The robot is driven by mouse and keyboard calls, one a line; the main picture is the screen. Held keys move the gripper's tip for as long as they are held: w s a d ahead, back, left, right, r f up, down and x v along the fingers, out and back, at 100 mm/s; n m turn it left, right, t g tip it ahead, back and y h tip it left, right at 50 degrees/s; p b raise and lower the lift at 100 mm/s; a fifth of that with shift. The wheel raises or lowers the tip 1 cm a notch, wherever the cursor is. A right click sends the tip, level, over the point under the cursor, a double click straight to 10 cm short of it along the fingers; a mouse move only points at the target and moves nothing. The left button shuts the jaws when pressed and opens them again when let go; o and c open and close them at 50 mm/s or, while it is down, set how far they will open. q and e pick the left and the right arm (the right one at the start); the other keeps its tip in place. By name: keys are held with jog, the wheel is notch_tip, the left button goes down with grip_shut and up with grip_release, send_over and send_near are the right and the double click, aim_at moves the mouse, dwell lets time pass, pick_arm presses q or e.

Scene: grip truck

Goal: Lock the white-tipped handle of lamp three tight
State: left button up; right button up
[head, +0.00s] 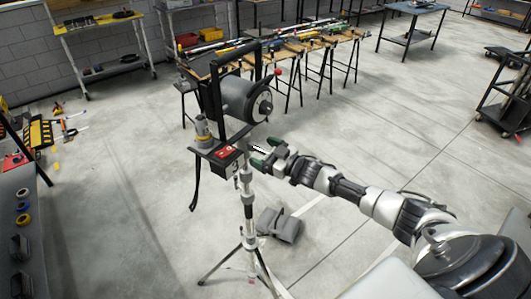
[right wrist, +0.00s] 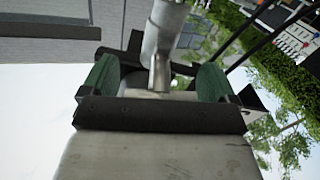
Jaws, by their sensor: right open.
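One lamp (head: 238,97) is in the head view, grey and round, in a black yoke on top of a silver stand (head: 249,205). No number is readable on it. My right gripper (head: 265,151), with green finger pads, is just right of the stand's upper part, below the lamp head. It is open. A small pale tip seems to lie near its fingers, too small to be sure it is the handle's. In the right wrist view, a grey metal tube with a thinner rod (right wrist: 159,72) shows between the open green pads; contact cannot be told. My left gripper is out of view.
A red-faced box (head: 228,153) hangs on the stand beside the gripper. A dark grey bag (head: 279,224) lies by the tripod's feet. A workbench (head: 300,46) with tools stands behind. The floor to the right is mostly clear up to a dark cart (head: 506,107).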

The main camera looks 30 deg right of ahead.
jog(key=shift+s, duration=0.1)
jog(key=b+v, duration=0.2)
jog(key=v, duration=0.8)
jog(key=shift+s, duration=0.25)
jog(key=shift+d+f, duration=0.1)
